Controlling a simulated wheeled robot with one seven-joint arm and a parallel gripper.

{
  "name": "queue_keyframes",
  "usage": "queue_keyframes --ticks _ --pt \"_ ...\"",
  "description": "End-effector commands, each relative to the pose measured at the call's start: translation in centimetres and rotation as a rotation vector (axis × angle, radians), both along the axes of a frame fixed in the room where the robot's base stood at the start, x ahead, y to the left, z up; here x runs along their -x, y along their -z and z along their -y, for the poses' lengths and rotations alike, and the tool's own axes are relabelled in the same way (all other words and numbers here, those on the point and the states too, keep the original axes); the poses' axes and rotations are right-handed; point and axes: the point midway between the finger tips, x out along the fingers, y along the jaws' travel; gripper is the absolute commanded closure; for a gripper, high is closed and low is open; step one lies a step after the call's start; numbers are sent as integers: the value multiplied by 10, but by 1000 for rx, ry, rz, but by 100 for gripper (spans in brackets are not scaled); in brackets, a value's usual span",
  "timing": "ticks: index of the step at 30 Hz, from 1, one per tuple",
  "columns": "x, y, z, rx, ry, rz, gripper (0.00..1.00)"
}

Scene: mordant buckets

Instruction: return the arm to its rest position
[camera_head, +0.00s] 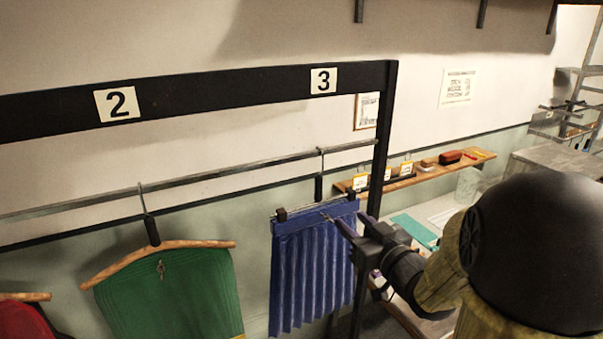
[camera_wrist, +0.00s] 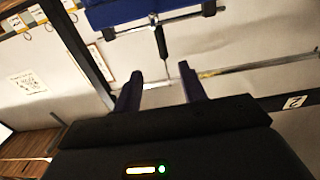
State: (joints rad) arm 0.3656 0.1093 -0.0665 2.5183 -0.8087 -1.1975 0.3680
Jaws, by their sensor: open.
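My gripper (camera_head: 343,217) is open and empty. In the camera_head view it is in front of the upper right part of a blue pleated garment (camera_head: 305,270); I cannot tell whether it touches the cloth. My arm runs from it to the lower right. In the wrist view, my gripper's two fingers (camera_wrist: 160,74) are spread with nothing held between them. The blue garment (camera_wrist: 130,10) is at the top edge there, with its clip hanger (camera_wrist: 160,28) and dark hook grip (camera_wrist: 161,42) beyond the fingertips.
The blue garment hangs from the metal rail (camera_head: 240,169) under label 3 (camera_head: 323,80). A green garment (camera_head: 175,295) hangs under label 2 (camera_head: 117,104); a red one (camera_head: 22,320) is far left. The rack's dark post (camera_head: 380,140) and a wooden shelf (camera_head: 420,177) stand nearby.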

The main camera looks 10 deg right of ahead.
Motion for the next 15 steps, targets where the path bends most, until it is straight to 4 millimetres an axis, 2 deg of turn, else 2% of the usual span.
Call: queue_keyframes --ticks 5,11,15 --pt "-5 18 2 35 64 -90 58" --pt "-2 61 8 105 192 -317 58" --pt "12 93 8 144 262 -504 58"
